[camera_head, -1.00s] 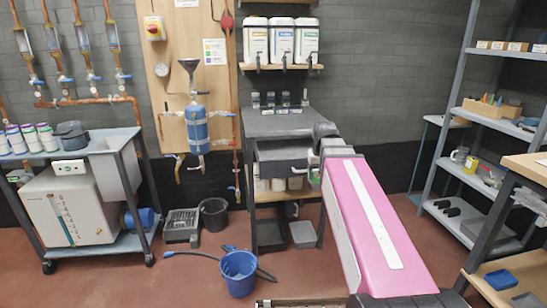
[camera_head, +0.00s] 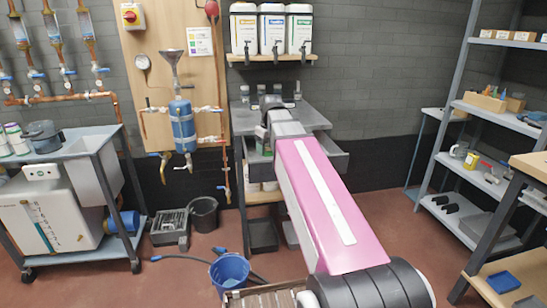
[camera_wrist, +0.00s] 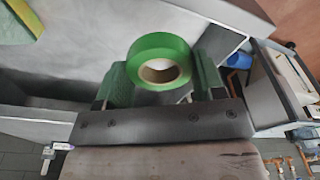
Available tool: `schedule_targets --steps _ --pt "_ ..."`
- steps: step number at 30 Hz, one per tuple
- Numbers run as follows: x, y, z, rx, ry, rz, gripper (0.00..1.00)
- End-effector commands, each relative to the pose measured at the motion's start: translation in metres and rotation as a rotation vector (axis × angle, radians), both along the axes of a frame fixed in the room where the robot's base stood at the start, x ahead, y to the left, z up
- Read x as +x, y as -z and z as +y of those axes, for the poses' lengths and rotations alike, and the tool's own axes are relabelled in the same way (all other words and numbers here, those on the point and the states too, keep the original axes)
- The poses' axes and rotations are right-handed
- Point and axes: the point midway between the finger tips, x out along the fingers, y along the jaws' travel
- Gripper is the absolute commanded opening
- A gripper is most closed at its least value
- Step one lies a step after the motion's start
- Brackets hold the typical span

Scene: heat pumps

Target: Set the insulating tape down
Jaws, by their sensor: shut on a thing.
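A roll of green insulating tape (camera_wrist: 160,46) is between the two fingers of my gripper (camera_wrist: 162,84) in the wrist view. My gripper is shut on it, and its round face and pale core show. Below the tape, in the wrist view, is a grey open drawer (camera_wrist: 75,62). In the head view, the open drawer (camera_head: 337,163) sticks out of the grey workbench unit (camera_head: 243,120). My pink arm hides much of the drawer, and I cannot tell whether the tape touches it.
A yellow-green object (camera_wrist: 18,22) lies at the upper left of the wrist view. A blue bucket (camera_head: 229,270) stands on the floor, with a black bucket (camera_head: 203,213) behind it. Shelves (camera_head: 478,106) stand at right. White canisters (camera_head: 271,32) sit above the unit.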

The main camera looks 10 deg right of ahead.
Motion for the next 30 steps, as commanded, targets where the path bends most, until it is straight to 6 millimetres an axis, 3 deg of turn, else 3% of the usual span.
schedule_targets --steps 3,10,17,25,30 --pt "0.027 0.015 -0.009 0.0 0.002 0.002 0.4" --pt "0.057 0.035 -0.022 0.0 0.002 0.001 0.4" --pt "0.062 0.044 -0.025 0.0 0.001 -0.001 0.4" --pt "0.061 0.076 -0.025 0.0 0.001 0.0 0.4" --pt "0.061 0.08 -0.025 0.001 0.001 -0.001 0.4"
